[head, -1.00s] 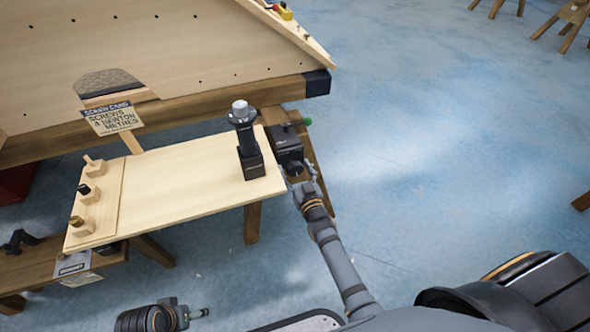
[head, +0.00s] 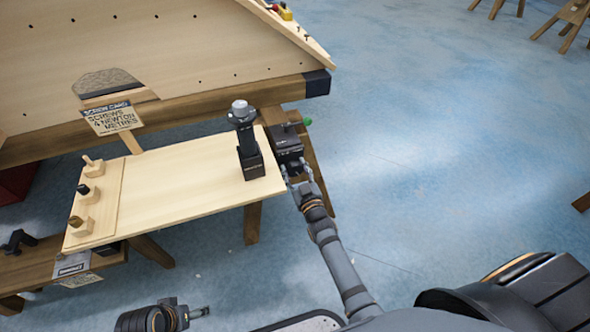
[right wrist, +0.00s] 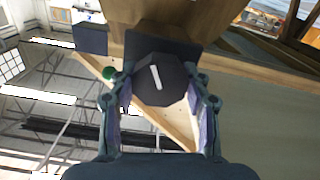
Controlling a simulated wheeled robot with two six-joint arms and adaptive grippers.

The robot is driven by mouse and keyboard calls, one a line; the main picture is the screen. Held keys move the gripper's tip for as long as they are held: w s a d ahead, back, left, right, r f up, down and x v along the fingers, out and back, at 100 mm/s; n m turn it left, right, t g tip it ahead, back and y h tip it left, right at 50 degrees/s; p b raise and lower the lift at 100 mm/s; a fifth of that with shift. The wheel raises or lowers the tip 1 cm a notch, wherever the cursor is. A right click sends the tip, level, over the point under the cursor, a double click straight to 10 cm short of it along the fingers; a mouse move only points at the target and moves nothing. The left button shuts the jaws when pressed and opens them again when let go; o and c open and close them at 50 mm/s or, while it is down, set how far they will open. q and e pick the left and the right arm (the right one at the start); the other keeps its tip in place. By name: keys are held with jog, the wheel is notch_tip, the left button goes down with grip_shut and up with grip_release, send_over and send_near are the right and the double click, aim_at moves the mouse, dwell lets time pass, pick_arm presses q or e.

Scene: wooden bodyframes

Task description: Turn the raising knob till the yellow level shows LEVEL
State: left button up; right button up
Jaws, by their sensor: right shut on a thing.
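The raising knob (right wrist: 172,88) is a dark, faceted knob with a white line on its face, seen in the right wrist view. The line tilts slightly from upright. In the head view it is mostly hidden at the front of a black box (head: 287,143). My right gripper (head: 298,174) is shut on it, one finger on each side. A small yellow piece (head: 286,14) is at the top of the sloping board; I cannot tell whether it is the level, and no reading is legible. My left gripper (head: 199,312) is at the bottom left, away from everything; its jaws are too small to judge.
A black tool with a grey cap (head: 247,140) stands on the pale board (head: 185,185), close left of my right gripper. A SCREW CARD sign (head: 112,118) and wooden blocks with pegs are further left.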

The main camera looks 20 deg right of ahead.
jog(key=n, duration=0.3)
jog(key=shift+b, duration=0.3)
jog(key=shift+n, duration=0.7)
jog(key=o, duration=1.2)
jog(key=shift+c, duration=0.2)
jog(key=s, duration=1.2)
jog(key=shift+d, duration=0.15)
